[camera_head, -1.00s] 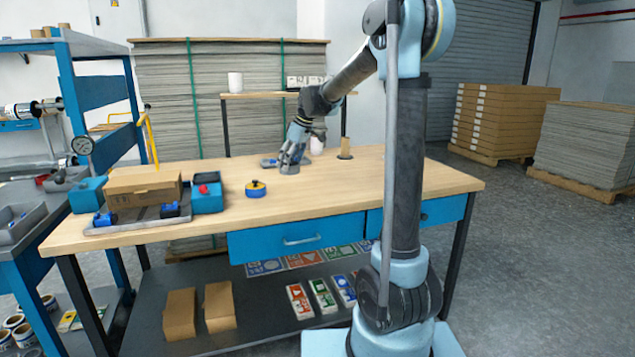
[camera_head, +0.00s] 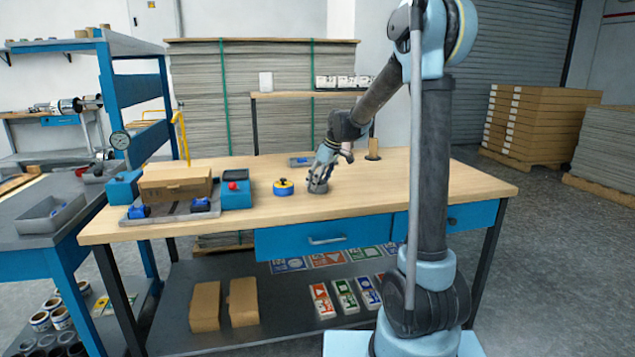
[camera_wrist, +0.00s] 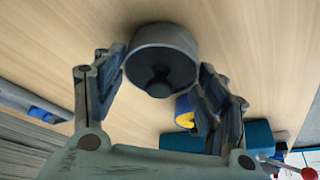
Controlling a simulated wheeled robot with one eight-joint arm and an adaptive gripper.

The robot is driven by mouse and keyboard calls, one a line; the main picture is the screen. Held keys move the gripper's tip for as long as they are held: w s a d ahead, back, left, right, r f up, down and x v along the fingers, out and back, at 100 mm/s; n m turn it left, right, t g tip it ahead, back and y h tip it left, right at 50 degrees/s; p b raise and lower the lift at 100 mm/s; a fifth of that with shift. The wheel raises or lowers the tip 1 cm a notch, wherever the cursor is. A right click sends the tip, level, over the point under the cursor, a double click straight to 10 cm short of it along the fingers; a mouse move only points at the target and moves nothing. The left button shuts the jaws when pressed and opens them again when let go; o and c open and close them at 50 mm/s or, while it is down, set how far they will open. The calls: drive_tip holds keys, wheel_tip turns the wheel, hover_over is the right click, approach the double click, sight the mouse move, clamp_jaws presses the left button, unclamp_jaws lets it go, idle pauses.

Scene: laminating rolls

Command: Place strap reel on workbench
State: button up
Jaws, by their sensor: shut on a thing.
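The strap reel, a dark grey round drum (camera_head: 318,187) with a hub at its centre, is between the fingers of my gripper (camera_head: 320,178). In the wrist view the reel (camera_wrist: 162,62) sits between the two fingertips (camera_wrist: 160,75), with its hub facing the camera. My gripper is shut on it. The reel is over the middle of the wooden workbench top (camera_head: 420,186), behind the blue drawer. I cannot tell whether its underside touches the wood.
A blue and yellow round item (camera_head: 283,188) stands just left of the reel. A cardboard box (camera_head: 175,184) on a grey tray and a blue box with a red button (camera_head: 236,188) are farther left. A flat blue-grey item (camera_head: 301,161) lies behind.

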drive_tip(key=o, duration=1.2)
drive_tip(key=v, duration=1.2)
drive_tip(key=s+d+f+m, duration=0.25)
drive_tip(key=s+d, duration=0.45)
drive_tip(key=s, duration=0.4)
drive_tip(key=s+d+f+m+h, duration=0.1)
drive_tip(key=s+d+f+m, duration=0.2)
drive_tip(key=s, duration=0.6)
drive_tip(key=s+d+f+m+h, duration=0.1)
drive_tip(key=s+d+f+m, duration=0.2)
drive_tip(key=s+d+f, duration=0.2)
drive_tip(key=s+d+f+m+h, duration=0.1)
drive_tip(key=s+d+f+m, duration=0.2)
drive_tip(key=s+f, duration=0.6)
drive_tip(key=s+d, duration=0.1)
drive_tip(key=s, duration=0.3)
drive_tip(key=shift+s+d+f+h, duration=0.2)
drive_tip(key=shift+s+d+h, duration=0.15)
drive_tip(key=shift+h, duration=0.05)
